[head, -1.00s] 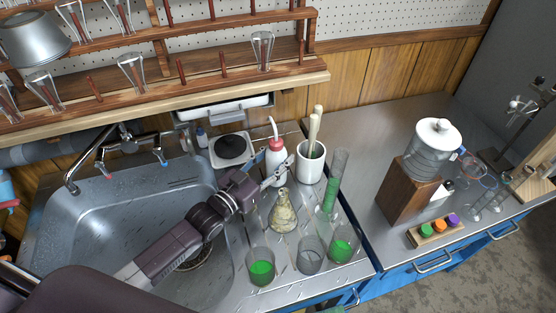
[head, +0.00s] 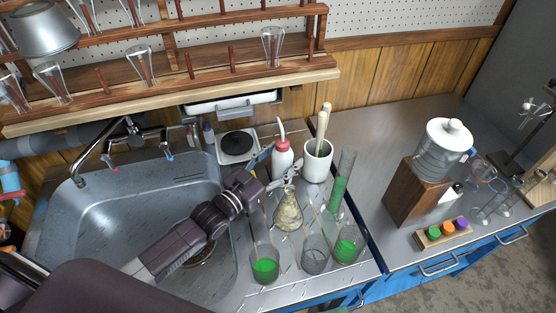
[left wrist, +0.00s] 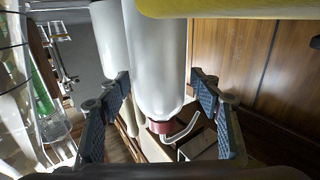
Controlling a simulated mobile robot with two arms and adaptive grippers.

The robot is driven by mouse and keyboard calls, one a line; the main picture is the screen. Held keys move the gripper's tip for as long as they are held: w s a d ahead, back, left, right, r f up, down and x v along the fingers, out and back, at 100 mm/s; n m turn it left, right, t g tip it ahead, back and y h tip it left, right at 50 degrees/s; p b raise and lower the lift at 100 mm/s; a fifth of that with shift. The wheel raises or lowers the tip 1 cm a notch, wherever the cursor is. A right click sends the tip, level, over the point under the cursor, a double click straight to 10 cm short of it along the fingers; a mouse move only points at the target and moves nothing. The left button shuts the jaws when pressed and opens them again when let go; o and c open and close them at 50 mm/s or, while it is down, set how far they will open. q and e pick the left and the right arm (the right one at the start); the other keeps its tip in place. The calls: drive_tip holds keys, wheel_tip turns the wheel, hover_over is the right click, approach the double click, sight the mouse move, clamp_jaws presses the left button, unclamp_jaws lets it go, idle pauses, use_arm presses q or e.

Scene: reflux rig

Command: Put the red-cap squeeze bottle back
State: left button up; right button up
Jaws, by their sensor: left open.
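The squeeze bottle (head: 282,162) is white with a red cap and a bent white nozzle. It stands upright on the steel counter between the sink and the white utensil pot. My left gripper (head: 273,173) is open at the bottle, with its fingers around the body. In the left wrist view the bottle (left wrist: 158,60) appears cap-down between the spread fingers of the gripper (left wrist: 163,112), with a gap on each side. The gripper and arm hide part of its lower body in the head view. My right gripper is not in view.
A flask (head: 289,212), a tall cylinder of green liquid (head: 340,182) and several beakers stand close in front and right. The white pot (head: 317,162) with pestles is just right of the bottle. A hotplate (head: 237,146) sits behind left. The sink (head: 110,215) is left.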

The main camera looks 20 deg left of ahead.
use_arm(q)
drive_tip(key=v, duration=1.2)
drive_tip(key=shift+r, duration=0.2)
drive_tip(key=shift+a, duration=0.1)
